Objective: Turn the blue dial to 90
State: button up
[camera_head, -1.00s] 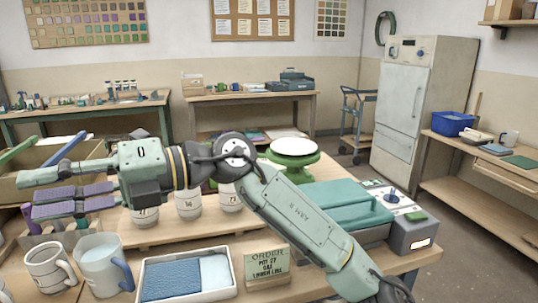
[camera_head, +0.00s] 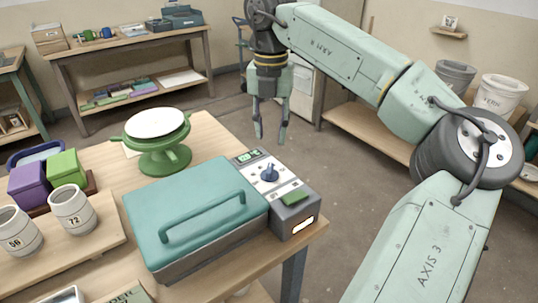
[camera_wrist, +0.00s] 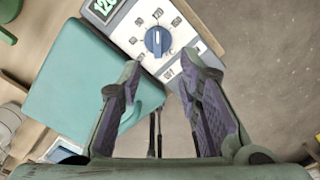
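The blue dial (camera_head: 269,172) sits on the grey control panel (camera_head: 285,187) at the right end of the teal-lidded machine (camera_head: 195,215). In the wrist view the blue dial (camera_wrist: 158,41) has a white pointer line, with printed marks around it too small to read surely. A green-lit display (camera_wrist: 103,8) beside it shows digits, partly cut off. My gripper (camera_head: 270,138) points down, above and behind the panel, apart from the dial. In the wrist view its two purple-padded fingers (camera_wrist: 162,80) are spread with nothing between them.
A green turntable with a white top (camera_head: 157,138) stands left of the machine. Numbered pots (camera_head: 72,210) and purple and green boxes (camera_head: 64,167) are farther left. A green button (camera_head: 295,197) is on the panel's front. Open floor lies right of the table.

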aim_at(269, 167)
notch_tip(269, 167, down, 10)
jog(key=shift+s+a+p, duration=0.1)
jog(key=shift+p, duration=1)
jog(key=shift+c, duration=0.4)
grip_shut()
